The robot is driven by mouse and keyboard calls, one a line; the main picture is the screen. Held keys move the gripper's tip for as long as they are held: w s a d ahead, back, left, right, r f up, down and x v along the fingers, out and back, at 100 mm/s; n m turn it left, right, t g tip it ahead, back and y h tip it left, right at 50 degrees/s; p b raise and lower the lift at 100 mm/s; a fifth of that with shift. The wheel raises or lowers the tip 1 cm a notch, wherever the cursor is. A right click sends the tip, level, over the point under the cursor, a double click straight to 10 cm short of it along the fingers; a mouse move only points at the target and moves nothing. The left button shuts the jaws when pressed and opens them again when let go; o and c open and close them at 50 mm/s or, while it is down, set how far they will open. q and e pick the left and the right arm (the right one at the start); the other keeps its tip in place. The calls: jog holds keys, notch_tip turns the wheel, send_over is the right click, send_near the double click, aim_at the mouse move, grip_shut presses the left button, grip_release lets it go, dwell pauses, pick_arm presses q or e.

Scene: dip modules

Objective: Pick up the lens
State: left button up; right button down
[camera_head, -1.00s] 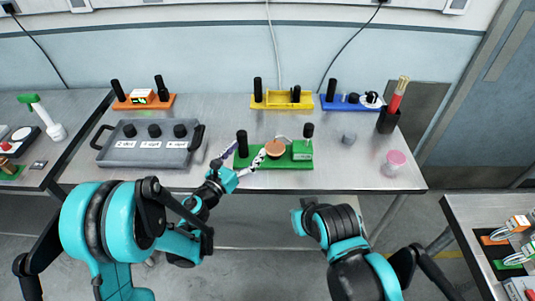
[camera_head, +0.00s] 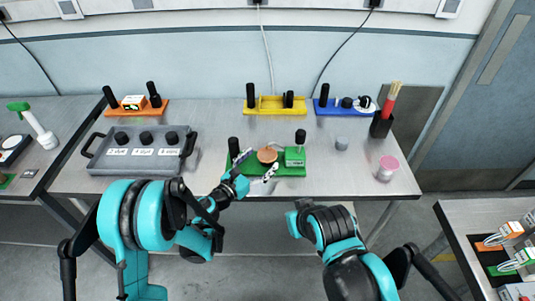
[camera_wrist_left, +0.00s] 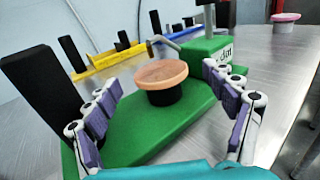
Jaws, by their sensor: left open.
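A round copper-coloured disc on a short black base (camera_head: 267,154), which I take to be the lens, stands on a green module (camera_head: 292,170). In the left wrist view the disc (camera_wrist_left: 161,74) lies ahead, between the fingers. My left gripper (camera_head: 257,165) is open and empty, its fingers low over the green module on either side of the disc. In the wrist view the gripper (camera_wrist_left: 160,84) shows purple pads apart, with no visible contact on the disc. My right arm shows, but its fingers do not.
A black post (camera_head: 233,147) and a green block (camera_head: 295,157) flank the disc on the module. A grey case (camera_head: 112,166) lies to the left. Yellow (camera_head: 270,112) and blue modules stand behind. A grey knob (camera_head: 341,142) and a pink-lidded jar (camera_head: 387,167) stand to the right.

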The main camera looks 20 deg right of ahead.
aim_at(267, 154)
pick_arm(q)
jog(key=x, duration=0.3)
jog(key=shift+w+d+b, duration=0.15)
jog(key=shift+d+b, duration=0.1)
jog(key=shift+b, duration=0.05)
jog(key=shift+c, duration=0.3)
jog(key=c, duration=1.1)
jog(key=shift+o, duration=0.2)
